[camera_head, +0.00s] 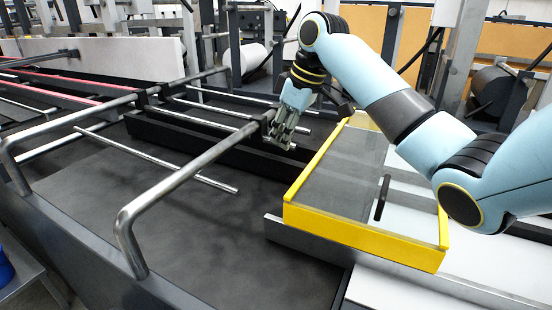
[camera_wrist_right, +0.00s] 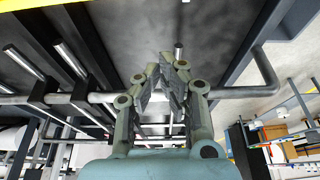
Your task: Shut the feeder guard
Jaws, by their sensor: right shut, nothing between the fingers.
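The feeder guard (camera_head: 345,165) is a clear panel in a yellow frame, with a dark handle (camera_head: 382,198) on its right part. In the head view it lies low and nearly flat over the white and grey feeder bed, right of centre. My right gripper (camera_head: 284,138) is just left of the guard's far left corner, pointing down near a black bar. It is shut and empty, apart from the guard's frame as far as I can tell. In the right wrist view its fingers (camera_wrist_right: 168,75) come together in front of a grey surface. My left gripper is out of view.
Bent steel rails (camera_head: 180,192) run across the dark machine bed (camera_head: 150,220) left of the guard. A long black bar (camera_head: 200,142) lies beside the gripper. Steel uprights and rollers (camera_head: 490,92) stand behind. The dark bed in front is clear.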

